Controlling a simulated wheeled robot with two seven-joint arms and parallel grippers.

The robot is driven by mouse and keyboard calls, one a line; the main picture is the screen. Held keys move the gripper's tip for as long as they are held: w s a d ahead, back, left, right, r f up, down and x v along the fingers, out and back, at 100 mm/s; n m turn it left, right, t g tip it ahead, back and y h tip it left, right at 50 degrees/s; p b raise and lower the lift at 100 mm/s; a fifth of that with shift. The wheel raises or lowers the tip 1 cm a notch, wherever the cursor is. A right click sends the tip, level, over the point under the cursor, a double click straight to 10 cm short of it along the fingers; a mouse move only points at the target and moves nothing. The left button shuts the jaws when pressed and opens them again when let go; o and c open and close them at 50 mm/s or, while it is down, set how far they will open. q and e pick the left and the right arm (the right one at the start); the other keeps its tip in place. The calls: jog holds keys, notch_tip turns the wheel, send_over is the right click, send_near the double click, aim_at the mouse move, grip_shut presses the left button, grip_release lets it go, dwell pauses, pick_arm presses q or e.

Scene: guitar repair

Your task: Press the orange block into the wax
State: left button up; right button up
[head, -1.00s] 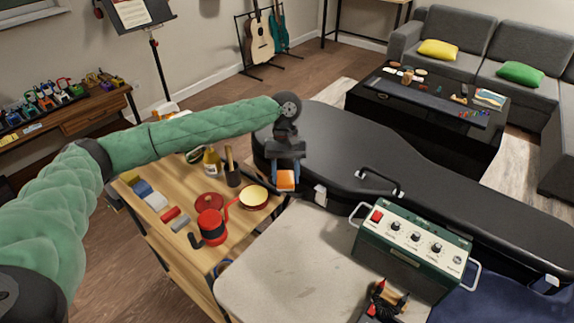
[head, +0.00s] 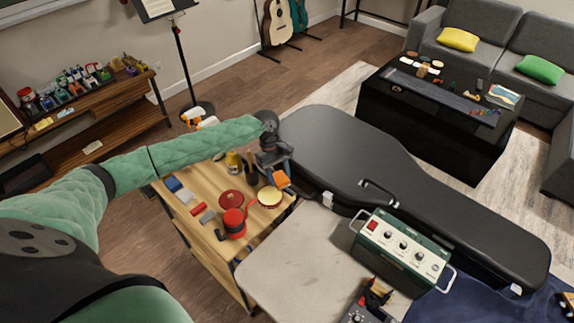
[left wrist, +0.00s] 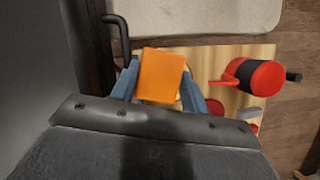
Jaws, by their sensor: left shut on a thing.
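My left gripper (head: 277,172) is shut on the orange block (head: 281,179) and holds it above the wooden cart's right end. In the left wrist view the block (left wrist: 161,76) sits slightly tilted between the blue fingers. The wax appears to be the pale yellow fill of a shallow round red tin (head: 269,197), just below and left of the block in the head view. The block looks apart from the wax, though the exact gap is hard to judge. In the left wrist view the block hides most of the tin. My right gripper is out of view.
A red pot (head: 233,223) with a black handle and a round red lid (head: 230,199) stand left of the tin. A dark cup with a brush (head: 250,172) is behind. The black guitar case (head: 345,150) lies close on the right; a pale bench top (head: 290,265) is in front.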

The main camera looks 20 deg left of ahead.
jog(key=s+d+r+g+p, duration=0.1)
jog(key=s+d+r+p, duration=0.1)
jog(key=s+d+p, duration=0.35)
pick_arm(q)
jog(key=a, duration=0.1)
jog(key=s+a+n+b, duration=0.1)
jog(key=a+f+n+b, duration=0.1)
jog(key=shift+s+a+t+h, duration=0.25)
jog(key=shift+s+t+h, duration=0.05)
jog(key=shift+s+t, duration=0.1)
jog(key=shift+f+b, duration=0.7)
jog(key=shift+b, duration=0.3)
jog(key=shift+f, duration=0.1)
jog(key=shift+f+b, duration=0.7)
jog(key=shift+b, duration=0.4)
jog(key=shift+f+b, duration=0.65)
jog(key=shift+b, duration=0.15)
jog(key=shift+f+b, duration=0.45)
jog(key=shift+b, duration=0.15)
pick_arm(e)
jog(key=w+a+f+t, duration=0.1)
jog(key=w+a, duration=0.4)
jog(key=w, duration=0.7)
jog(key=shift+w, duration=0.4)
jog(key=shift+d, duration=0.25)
